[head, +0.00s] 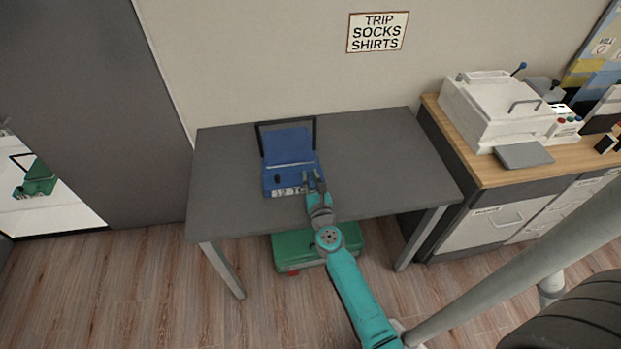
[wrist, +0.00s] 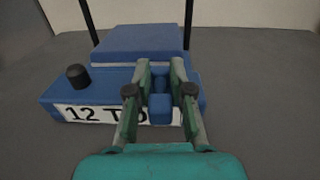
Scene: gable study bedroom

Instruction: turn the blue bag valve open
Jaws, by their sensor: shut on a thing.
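The blue bag (head: 288,147) lies on the grey table with a black frame-shaped handle standing at its back. Its front carries a white label, partly hidden by my gripper; "12 TO" can be read in the wrist view (wrist: 88,113). A small blue block (wrist: 160,108), which looks like the bag's valve, sits between my fingertips at the bag's front right. My gripper (wrist: 160,92) is shut on this block; in the head view, it reaches the bag's front right corner (head: 314,182). How far the valve is turned cannot be told. A black knob (wrist: 77,76) stands on the bag's left part, apart from my gripper.
The grey table (head: 390,160) is clear around the bag. A green case (head: 295,251) lies on the floor under its front edge. A wooden-topped cabinet (head: 455,125) with a white machine (head: 500,107) stands at right. A sign (head: 377,32) hangs on the wall.

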